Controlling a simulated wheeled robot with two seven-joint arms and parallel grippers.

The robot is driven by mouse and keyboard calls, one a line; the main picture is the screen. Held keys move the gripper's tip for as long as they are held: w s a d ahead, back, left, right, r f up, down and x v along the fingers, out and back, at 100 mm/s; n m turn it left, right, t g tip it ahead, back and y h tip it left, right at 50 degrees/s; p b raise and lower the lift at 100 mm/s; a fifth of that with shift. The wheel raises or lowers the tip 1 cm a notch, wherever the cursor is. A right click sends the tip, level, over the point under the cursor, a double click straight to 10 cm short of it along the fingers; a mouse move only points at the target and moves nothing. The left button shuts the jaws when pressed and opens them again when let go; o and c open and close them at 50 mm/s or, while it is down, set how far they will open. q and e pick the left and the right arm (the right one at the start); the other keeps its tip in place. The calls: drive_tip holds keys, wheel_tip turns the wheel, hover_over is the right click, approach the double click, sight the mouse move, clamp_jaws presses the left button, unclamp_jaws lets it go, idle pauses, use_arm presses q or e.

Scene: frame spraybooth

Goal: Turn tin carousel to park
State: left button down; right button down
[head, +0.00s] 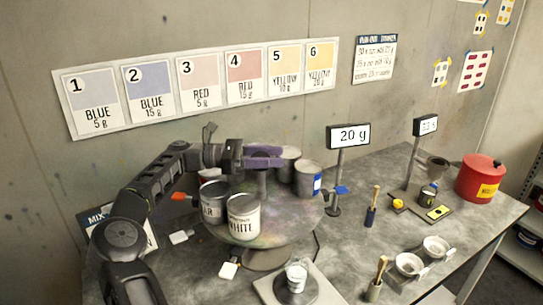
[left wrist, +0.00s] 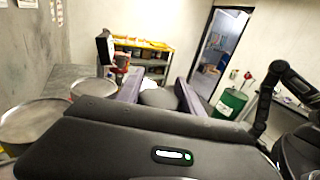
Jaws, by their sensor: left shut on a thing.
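The tin carousel (head: 280,232) is a round, paint-spattered turntable on the bench with several tins around its central post (head: 262,185). A WHITE tin (head: 244,219) stands at the front, with a dark-labelled tin (head: 212,204) to its left. A blue-labelled tin (head: 307,179) stands on the right and a grey tin (head: 290,160) at the back. My left gripper (head: 263,156), with purple fingers, is shut on the top of the post. In the left wrist view a grey rounded knob (left wrist: 160,98) sits between the fingers. My right gripper is not visible.
An orange tag (head: 179,196) and a blue tag (head: 341,190) show beside the carousel. A scale with a cup (head: 297,276) stands in front, and a 20 g display (head: 348,136) on the right. Brushes, bowls and a red drum (head: 480,180) occupy the right bench.

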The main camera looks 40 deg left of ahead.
use_arm(q)
drive_tip(key=shift+d+f, duration=0.15)
drive_tip(key=c, duration=0.8)
unclamp_jaws()
drive_tip(key=shift+w, duration=0.1)
drive_tip(key=shift+c, duration=0.2)
drive_tip(key=shift+o, duration=0.5)
